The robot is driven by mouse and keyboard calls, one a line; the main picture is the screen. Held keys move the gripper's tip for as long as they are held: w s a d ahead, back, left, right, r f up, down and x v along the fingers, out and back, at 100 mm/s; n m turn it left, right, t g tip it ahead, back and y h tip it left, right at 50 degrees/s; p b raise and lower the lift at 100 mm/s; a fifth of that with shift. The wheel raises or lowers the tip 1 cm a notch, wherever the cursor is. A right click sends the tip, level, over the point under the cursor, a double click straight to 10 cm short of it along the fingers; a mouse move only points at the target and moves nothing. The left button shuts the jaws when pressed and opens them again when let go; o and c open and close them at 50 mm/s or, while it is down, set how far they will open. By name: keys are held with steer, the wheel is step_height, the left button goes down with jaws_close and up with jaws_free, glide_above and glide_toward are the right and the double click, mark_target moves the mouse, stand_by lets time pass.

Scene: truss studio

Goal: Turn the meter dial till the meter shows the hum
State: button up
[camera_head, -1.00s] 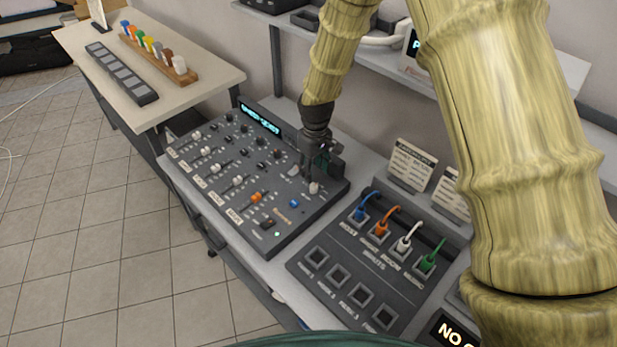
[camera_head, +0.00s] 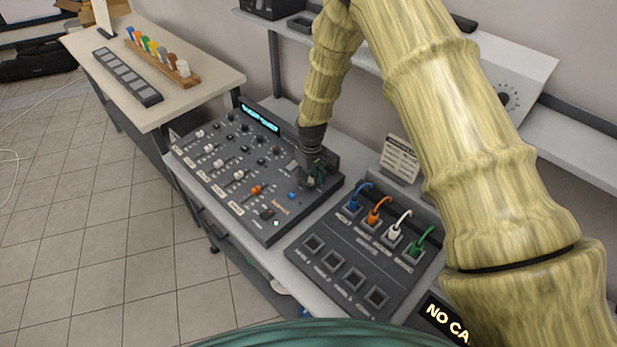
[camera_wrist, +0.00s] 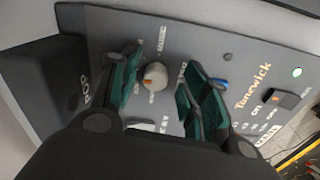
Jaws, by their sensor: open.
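The mixing console (camera_head: 222,200) stands on the desk, with a lit cyan display (camera_head: 260,117) at its back edge; its reading is too small to make out. A pale round dial (camera_wrist: 154,76) with an orange mark sits on the console's panel in the wrist view. My gripper (camera_wrist: 160,72) is open, with one green-padded finger on each side of this dial; whether the pads touch it I cannot tell. In the head view my gripper (camera_head: 313,177) is down at the console's right end and hides the dial.
A blue knob (camera_head: 293,195) is close by my gripper. Orange-capped and pale sliders fill the console. A patch panel (camera_head: 330,260) with blue, orange, white and green plugs lies to the right. A card (camera_head: 399,160) stands behind it. A shelf runs above.

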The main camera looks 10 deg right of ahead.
steer(key=shift+s+d+r, duration=0.1)
steer(key=shift+s+r, duration=0.1)
steer(key=shift+s, duration=0.05)
steer(key=shift+w+f, duration=0.1)
steer(key=c, duration=0.3)
steer(key=shift+w+f, duration=0.6)
steer(key=shift+w, duration=0.1)
steer(key=c, duration=0.7)
steer(key=shift+s+r, duration=0.15)
steer(key=shift+r, duration=0.05)
jaws_close()
steer(key=shift+m+b, duration=0.4)
steer(key=shift+b, duration=0.25)
